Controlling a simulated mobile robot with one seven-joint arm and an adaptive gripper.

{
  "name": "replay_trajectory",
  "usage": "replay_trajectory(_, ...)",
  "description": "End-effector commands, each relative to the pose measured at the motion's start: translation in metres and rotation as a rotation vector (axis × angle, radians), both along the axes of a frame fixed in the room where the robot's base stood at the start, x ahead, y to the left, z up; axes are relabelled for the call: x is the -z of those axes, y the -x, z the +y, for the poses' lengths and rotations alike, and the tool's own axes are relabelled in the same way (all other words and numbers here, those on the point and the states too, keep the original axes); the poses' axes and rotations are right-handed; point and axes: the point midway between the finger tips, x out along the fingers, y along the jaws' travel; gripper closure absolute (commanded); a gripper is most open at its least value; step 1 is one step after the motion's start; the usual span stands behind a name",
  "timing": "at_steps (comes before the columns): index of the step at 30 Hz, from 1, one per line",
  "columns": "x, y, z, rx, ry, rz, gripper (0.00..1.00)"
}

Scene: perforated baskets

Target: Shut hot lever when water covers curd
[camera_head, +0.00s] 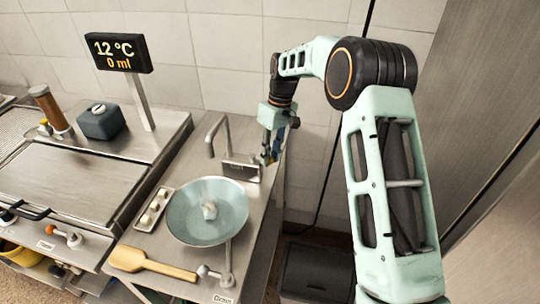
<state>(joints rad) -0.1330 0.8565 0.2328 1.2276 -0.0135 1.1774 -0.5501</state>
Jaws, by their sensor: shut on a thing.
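A round pale blue bowl (179,226) stands on the steel counter, with a small whitish lump, the curd (209,211), in its middle. The lump's top shows; I cannot tell how high any water stands around it. A grey tap spout (217,124) rises behind the bowl, above a small steel box (241,170). I see no clear stream from it. My gripper (268,157) is at the right end of this box, pointing down and shut on a lever there. The lever is mostly hidden by the fingers, and its hot marking is not readable.
A display (118,52) reads 12 °C and 0 ml. A small tray of pale pieces (153,209) lies left of the bowl. A wooden spatula (150,264) lies in front, beside a drain valve (216,275). A dark bin (317,271) stands on the floor right.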

Motion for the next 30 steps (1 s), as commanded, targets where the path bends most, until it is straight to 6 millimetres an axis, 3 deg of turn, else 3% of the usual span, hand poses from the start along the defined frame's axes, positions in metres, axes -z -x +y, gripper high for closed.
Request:
replay_trajectory(12, -0.004, -0.006, 0.0, 0.0, -0.003, -0.017, 1.0)
replay_trajectory(13, -0.004, -0.006, 0.0, 0.0, -0.003, -0.017, 0.78)
replay_trajectory(17, -0.003, -0.005, 0.0, -0.001, -0.003, -0.014, 0.64)
replay_trajectory(26, -0.002, -0.003, 0.001, -0.004, -0.003, -0.008, 0.62)
replay_trajectory(30, -0.013, -0.004, 0.0, -0.004, -0.003, -0.008, 0.62)
